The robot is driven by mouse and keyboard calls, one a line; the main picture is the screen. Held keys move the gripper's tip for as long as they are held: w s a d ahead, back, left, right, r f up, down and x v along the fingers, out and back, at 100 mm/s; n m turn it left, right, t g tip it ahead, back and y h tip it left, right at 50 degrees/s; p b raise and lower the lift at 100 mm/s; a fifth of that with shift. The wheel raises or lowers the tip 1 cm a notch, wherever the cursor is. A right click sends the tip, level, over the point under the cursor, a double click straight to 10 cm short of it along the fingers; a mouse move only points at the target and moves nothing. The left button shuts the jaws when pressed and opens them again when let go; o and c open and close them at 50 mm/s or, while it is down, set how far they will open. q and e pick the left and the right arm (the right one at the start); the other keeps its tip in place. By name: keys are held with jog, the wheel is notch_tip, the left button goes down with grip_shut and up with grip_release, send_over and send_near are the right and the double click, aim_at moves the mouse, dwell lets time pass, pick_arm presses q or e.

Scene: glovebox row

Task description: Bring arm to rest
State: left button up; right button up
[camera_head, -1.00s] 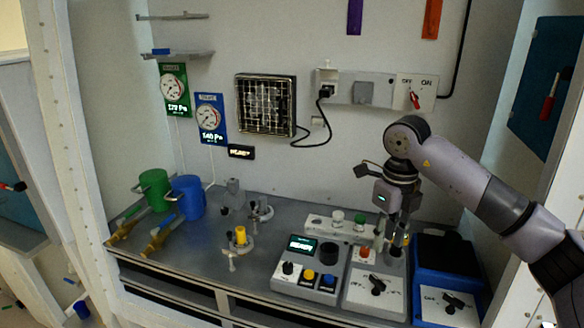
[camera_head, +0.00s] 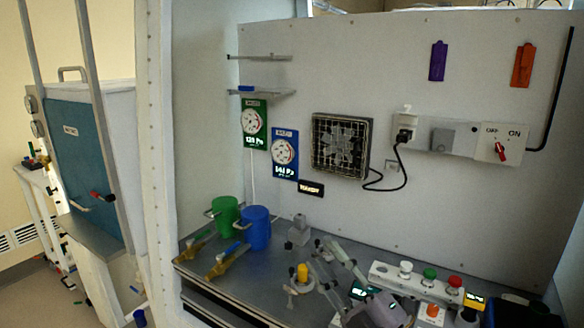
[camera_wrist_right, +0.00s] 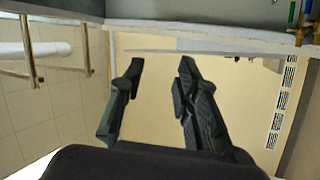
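My right gripper (camera_head: 323,256) shows at the lower middle of the head view, in front of the worktop (camera_head: 225,278). Its two fingers stand apart, and its body is at the bottom edge. In the right wrist view, the same gripper (camera_wrist_right: 160,72) is open, with nothing between its dark fingers. A plain beige surface and a pale wall edge show beyond them. The rest of my right arm is out of the head view. My left gripper is in neither current view.
A green mug (camera_head: 224,215) and a blue mug (camera_head: 256,230) stand on the worktop. A yellow cylinder (camera_head: 302,272) is close beside the gripper in the picture. A button box (camera_head: 415,284) is to the right. A caged fan (camera_head: 341,146) is on the back wall.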

jog(key=s+d+f+m+g+h, duration=0.2)
jog(key=s+d+f+m+h, duration=0.1)
jog(key=d+f+m+h, duration=0.55)
jog(key=s+d+f+m+g+h, duration=0.2)
jog(key=d+f+m+h, duration=0.35)
jog(key=f, duration=0.65)
jog(key=s+f+m+g, duration=0.3)
jog(key=s+f+g, duration=0.3)
jog(key=s, duration=0.5)
jog(key=s+f+m+g, duration=0.2)
jog(key=s+f+g, duration=0.3)
jog(key=s+f, duration=0.45)
notch_tip(320, 180, down, 23)
jog(key=s+g, duration=0.1)
jog(key=s, duration=0.2)
pick_arm(q)
jog(key=shift+c, duration=1.9)
pick_arm(e)
jog(key=s+d+f+g, duration=0.1)
jog(key=s+d+f, duration=0.1)
jog(key=s+f, duration=1.5)
jog(key=shift+d+f, duration=0.35)
jog(key=shift+d, duration=0.05)
